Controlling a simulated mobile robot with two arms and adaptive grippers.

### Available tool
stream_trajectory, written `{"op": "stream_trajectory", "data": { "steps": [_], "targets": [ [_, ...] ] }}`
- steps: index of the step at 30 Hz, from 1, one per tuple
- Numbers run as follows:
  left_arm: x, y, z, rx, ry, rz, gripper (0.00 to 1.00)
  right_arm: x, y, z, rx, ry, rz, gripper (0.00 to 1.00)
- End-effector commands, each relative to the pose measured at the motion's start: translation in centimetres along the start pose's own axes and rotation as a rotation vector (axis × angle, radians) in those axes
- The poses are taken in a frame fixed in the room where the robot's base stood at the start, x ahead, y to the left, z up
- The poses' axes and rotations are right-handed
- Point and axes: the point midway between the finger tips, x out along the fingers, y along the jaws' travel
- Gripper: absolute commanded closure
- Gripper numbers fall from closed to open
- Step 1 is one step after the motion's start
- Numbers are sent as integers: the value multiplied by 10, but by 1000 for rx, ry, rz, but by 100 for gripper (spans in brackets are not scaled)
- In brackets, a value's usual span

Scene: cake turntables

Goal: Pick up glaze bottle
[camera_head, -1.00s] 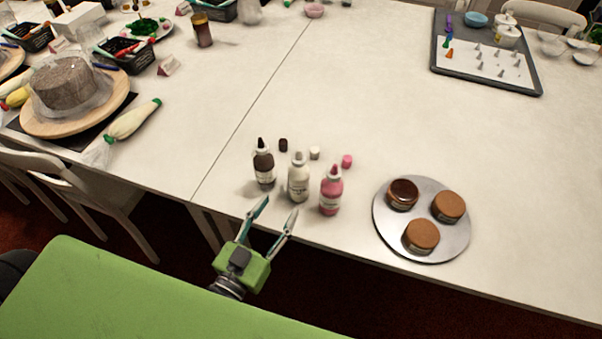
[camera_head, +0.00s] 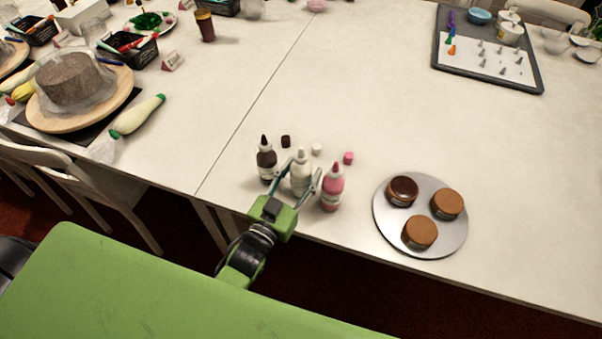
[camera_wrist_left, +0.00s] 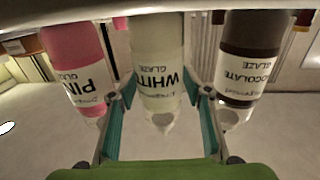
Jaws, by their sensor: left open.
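Three glaze bottles stand upright in a row near the table's front edge in the head view: chocolate (camera_head: 266,163), white (camera_head: 301,181) and pink (camera_head: 333,190). My left gripper (camera_head: 299,178) is open, with its fingers on either side of the white bottle. In the left wrist view, which looks upside down, the white bottle (camera_wrist_left: 157,62) is between the open fingers (camera_wrist_left: 162,106). The pink bottle (camera_wrist_left: 75,62) and the chocolate bottle (camera_wrist_left: 248,60) flank them closely. Whether the fingers touch any bottle cannot be told. My right gripper is not in view.
Small dark (camera_head: 286,141), white (camera_head: 317,149) and pink (camera_head: 348,158) caps lie behind the bottles. A round metal plate (camera_head: 448,238) with three small cakes stands to the right. The table behind the caps is largely clear.

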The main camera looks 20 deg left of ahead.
Motion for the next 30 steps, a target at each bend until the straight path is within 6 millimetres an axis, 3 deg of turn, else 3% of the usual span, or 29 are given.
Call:
{"op": "stream_trajectory", "data": {
  "steps": [2, 5, 20, 26, 30],
  "targets": [
    [0, 0, 0, 0, 0, 0, 55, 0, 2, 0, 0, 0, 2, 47],
    [0, 0, 0, -1, 0, 0, 74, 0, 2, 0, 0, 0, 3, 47],
    [0, 0, -8, 0, 7, 0, 74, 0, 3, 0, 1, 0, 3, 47],
    [0, 0, -33, 0, 10, 2, 74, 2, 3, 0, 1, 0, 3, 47],
    [-24, -5, -61, 2, 6, 2, 74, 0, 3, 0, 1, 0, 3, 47]
  ]
}}
